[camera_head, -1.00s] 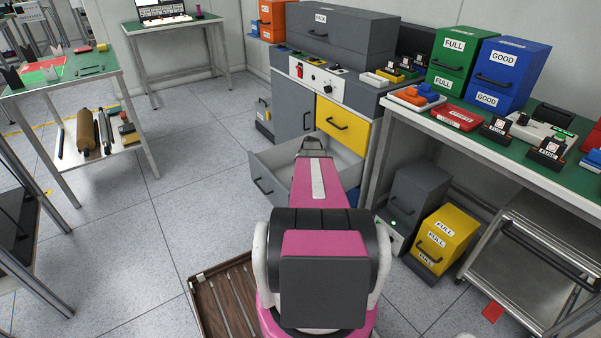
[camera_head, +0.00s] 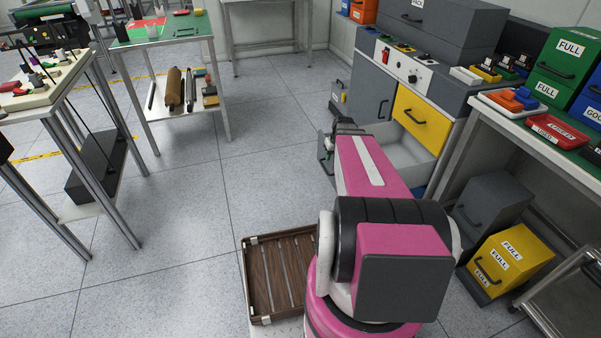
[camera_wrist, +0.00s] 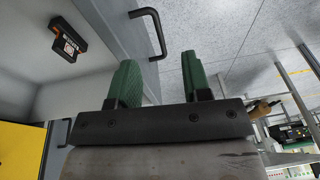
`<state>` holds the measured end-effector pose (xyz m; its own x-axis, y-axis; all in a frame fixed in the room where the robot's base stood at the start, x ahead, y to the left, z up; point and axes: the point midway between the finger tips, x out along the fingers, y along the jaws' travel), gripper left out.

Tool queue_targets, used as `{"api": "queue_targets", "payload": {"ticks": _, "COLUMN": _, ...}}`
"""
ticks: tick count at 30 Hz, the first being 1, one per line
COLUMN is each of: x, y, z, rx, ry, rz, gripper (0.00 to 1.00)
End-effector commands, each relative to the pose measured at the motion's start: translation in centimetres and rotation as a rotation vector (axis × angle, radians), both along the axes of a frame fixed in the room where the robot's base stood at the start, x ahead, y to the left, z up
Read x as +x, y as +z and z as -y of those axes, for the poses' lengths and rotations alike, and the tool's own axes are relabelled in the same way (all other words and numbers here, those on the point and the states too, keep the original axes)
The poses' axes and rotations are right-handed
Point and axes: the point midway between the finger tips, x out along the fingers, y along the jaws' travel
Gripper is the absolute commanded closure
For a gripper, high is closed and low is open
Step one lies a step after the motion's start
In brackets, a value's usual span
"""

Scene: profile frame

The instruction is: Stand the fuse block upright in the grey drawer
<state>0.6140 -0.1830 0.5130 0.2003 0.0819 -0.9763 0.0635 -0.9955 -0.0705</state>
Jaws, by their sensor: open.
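The fuse block (camera_wrist: 68,38) is black with orange parts and a white label. In the wrist view it rests on the pale floor inside the grey drawer (camera_wrist: 40,82), label face towards the camera; I cannot tell whether it stands or lies. My arm hides it in the head view. The drawer (camera_head: 400,150) is pulled out, its grey front with a black handle at the left. My gripper (camera_wrist: 159,64) has green fingers, spread apart with nothing between them. It is beside the drawer front in the picture, apart from the block; it also shows in the head view (camera_head: 344,122).
The green-topped bench (camera_head: 545,150) on the right carries bins and loose parts. Open floor (camera_head: 180,240) spreads to the left.

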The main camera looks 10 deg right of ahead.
Motion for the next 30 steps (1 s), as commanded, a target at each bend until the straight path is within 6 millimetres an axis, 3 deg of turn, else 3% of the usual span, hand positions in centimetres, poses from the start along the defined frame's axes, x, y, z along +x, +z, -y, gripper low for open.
{"api": "queue_targets", "payload": {"ticks": 1, "x": -2.0, "y": 1.0, "z": -3.0, "rx": -0.001, "ry": 0.005, "rz": -0.024, "gripper": 0.56}}
{"api": "queue_targets", "payload": {"ticks": 6, "x": -6.8, "y": 3.2, "z": -10.5, "rx": -0.02, "ry": -0.012, "rz": -0.103, "gripper": 0.56}}
{"api": "queue_targets", "payload": {"ticks": 12, "x": -11.7, "y": 5.2, "z": -16.2, "rx": -0.056, "ry": -0.038, "rz": -0.17, "gripper": 0.56}}
{"api": "queue_targets", "payload": {"ticks": 18, "x": -13.7, "y": 6.0, "z": -18.2, "rx": -0.076, "ry": -0.054, "rz": -0.196, "gripper": 0.56}}
{"api": "queue_targets", "payload": {"ticks": 30, "x": -13.7, "y": 6.0, "z": -18.4, "rx": -0.078, "ry": -0.057, "rz": -0.198, "gripper": 0.56}}
